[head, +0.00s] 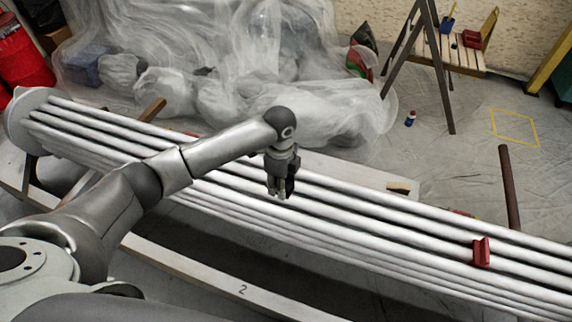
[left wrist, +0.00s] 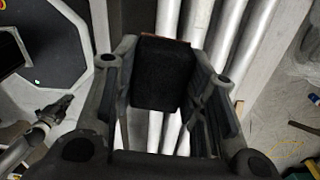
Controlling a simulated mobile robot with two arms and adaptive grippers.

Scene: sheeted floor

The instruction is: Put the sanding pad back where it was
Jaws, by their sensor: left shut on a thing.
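My left gripper (head: 278,190) is above the middle of the long pale tubes (head: 340,215) in the head view. In the left wrist view, its fingers are shut on a dark block with a thin reddish-brown edge, which I take to be the sanding pad (left wrist: 163,76). In the head view the pad is mostly hidden by the fingers. I cannot tell whether it touches the tubes. A dark jointed shape at the left of the left wrist view looks like my right gripper (left wrist: 58,106); its jaws are too small to read.
A red block (head: 481,252) sits on the tubes at the right. A wooden bench (head: 455,55) at the back holds a blue tool (head: 447,25) and a red item (head: 472,39). A yellow outline (head: 514,127) marks clear floor. Plastic sheeting (head: 230,70) covers things behind the tubes.

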